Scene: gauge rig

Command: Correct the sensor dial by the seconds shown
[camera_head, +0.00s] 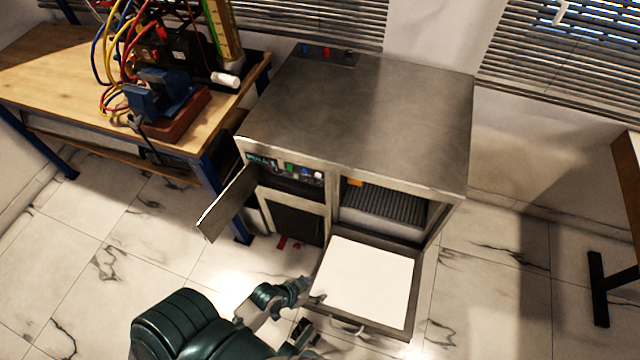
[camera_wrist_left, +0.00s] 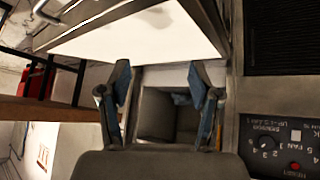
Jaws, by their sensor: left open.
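The panel's lettering, including "SENSOR", appears upside down. In the head view, the cabinet's control panel (camera_head: 285,168) has a small lit display and coloured buttons; I cannot make out the seconds. My left gripper (camera_head: 310,313) is open and empty, beside the lowered white-faced door. Its spread fingers (camera_wrist_left: 160,76) show in the left wrist view, with the dial to their right. My right gripper is not in view.
The steel cabinet (camera_head: 370,110) has its lowered door (camera_head: 365,283) and a narrow side door (camera_head: 228,203) standing open. A ribbed tray (camera_head: 385,205) sits inside. A wooden bench (camera_head: 45,75) at left carries cables and equipment.

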